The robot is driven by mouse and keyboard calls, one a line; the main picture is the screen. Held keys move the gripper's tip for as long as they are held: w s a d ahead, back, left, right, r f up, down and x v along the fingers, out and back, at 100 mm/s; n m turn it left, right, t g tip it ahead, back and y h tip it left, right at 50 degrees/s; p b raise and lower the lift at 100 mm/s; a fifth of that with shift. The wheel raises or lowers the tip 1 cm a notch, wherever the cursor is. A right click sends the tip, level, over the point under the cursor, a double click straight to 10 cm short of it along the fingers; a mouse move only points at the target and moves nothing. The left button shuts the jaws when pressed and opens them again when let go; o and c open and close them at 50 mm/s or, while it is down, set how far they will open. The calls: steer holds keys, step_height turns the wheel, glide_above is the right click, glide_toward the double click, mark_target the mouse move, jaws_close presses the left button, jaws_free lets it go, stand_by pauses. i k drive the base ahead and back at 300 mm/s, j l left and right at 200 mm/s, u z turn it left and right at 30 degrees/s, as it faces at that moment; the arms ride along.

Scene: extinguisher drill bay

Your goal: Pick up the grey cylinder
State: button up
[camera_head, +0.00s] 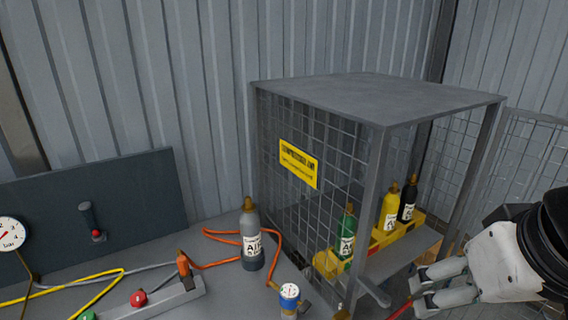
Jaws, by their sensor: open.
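The grey cylinder (251,238) stands upright on the grey bench top, left of the wire cage. It has a brass valve on top, a white label and a dark lower part. An orange hose lies around and behind it. My gripper (412,293) is at the lower right, in front of the cage's open side. It is open, with nothing seen between its fingers, and well to the right of the grey cylinder.
The mesh cage (375,97) holds a green cylinder (346,236), a yellow cylinder (390,210) and a black cylinder (407,203). A dark panel (140,195) and hoses are at left.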

mark_target(250, 222)
steer(key=i+l+u, duration=0.15)
steer(key=u, duration=0.25)
steer(key=i+l+u, duration=0.15)
steer(key=u, duration=0.2)
steer(key=i+l+u, duration=0.1)
steer(key=l+u, duration=0.3)
steer(key=i+l+u, duration=0.1)
steer(key=l+u, duration=0.25)
steer(key=j, duration=0.1)
